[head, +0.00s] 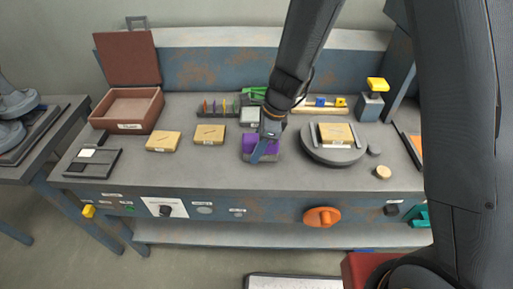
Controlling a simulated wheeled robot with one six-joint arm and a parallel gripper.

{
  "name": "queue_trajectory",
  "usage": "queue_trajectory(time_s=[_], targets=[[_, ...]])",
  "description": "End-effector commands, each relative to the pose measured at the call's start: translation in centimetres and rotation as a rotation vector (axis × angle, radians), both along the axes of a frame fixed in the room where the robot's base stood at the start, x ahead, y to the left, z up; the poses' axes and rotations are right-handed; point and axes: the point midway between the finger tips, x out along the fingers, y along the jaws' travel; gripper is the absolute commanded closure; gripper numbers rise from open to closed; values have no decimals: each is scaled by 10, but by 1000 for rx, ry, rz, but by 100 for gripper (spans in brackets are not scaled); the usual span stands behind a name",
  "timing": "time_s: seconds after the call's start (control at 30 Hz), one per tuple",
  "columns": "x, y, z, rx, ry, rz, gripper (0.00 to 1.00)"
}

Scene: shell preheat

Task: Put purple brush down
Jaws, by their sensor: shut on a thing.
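The purple brush (248,142) is at the middle of the bench, a blocky purple thing with a greyish lower edge. My gripper (263,152) comes down over it from above and is shut on it. The finger hides part of the brush's right half. The brush is at or just above the bench top; I cannot tell whether it touches.
Two tan blocks (209,134) (163,141) lie to the left, by an open brown box (128,109). A round turntable (333,156) with a tan block stands to the right. A rack (218,112) is behind. The bench front (215,175) is clear.

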Motion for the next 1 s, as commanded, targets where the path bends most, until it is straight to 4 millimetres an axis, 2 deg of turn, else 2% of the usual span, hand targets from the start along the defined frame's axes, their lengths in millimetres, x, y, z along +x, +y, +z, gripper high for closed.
queue_trajectory(time_s=[0.1,0.13,0.23,0.53,0.67,1.0], targets=[[0,0,-4,0,0,0,85],[0,0,-3,0,0,0,61],[0,0,-3,0,0,0,45],[0,0,-2,0,0,0,45],[1,-1,7,1,-2,0,45],[2,-20,68,1,-4,1,45]])
